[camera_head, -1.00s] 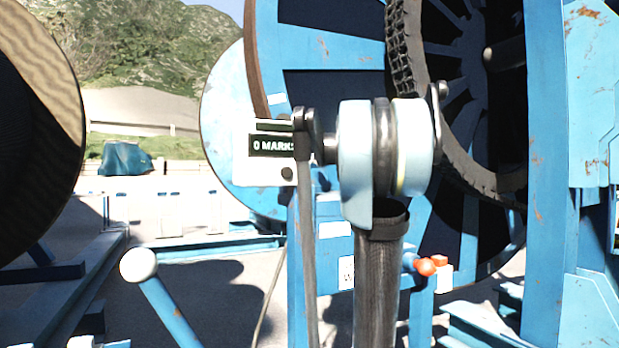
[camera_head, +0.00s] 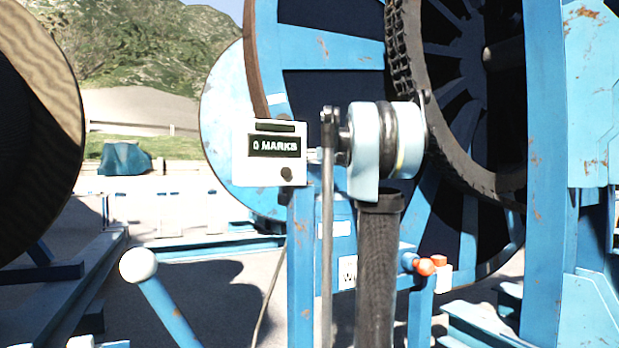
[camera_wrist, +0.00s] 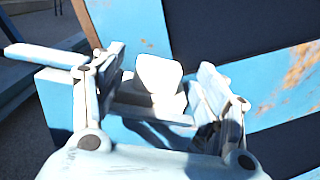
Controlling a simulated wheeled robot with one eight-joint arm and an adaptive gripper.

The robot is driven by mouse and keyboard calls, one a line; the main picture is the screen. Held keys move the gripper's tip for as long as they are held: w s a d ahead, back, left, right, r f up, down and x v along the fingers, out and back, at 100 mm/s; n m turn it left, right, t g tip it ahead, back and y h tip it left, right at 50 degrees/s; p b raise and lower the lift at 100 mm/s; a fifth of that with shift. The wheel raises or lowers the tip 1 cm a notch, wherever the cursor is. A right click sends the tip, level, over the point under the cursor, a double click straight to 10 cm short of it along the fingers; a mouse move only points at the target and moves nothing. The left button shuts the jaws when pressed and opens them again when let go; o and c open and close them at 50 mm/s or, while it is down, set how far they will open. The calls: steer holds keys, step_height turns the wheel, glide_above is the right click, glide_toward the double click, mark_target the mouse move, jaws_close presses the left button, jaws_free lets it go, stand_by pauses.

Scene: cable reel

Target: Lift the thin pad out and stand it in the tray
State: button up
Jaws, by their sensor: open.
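My gripper (camera_wrist: 155,95) is open in the wrist view, with one pale finger at the left and one at the right. A small white upright piece (camera_wrist: 158,73) shows between the fingers, just beyond them; it may be the thin pad, but I cannot tell. No finger is clearly seen closed on it. A pale ledge lies around its foot, and I cannot tell if this is the tray. In the head view I cannot make out the pad, the tray or my fingers; my arm stands in front of the blue reel frame.
A white box (camera_head: 276,151) reading "0 MARKS" sits on a blue post left of my arm. A large blue reel with a chain rim (camera_head: 402,60) stands behind. Rusty blue beams (camera_wrist: 290,85) cross the wrist view.

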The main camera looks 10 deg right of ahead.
steer(key=shift+x, duration=2.25)
jaws_close()
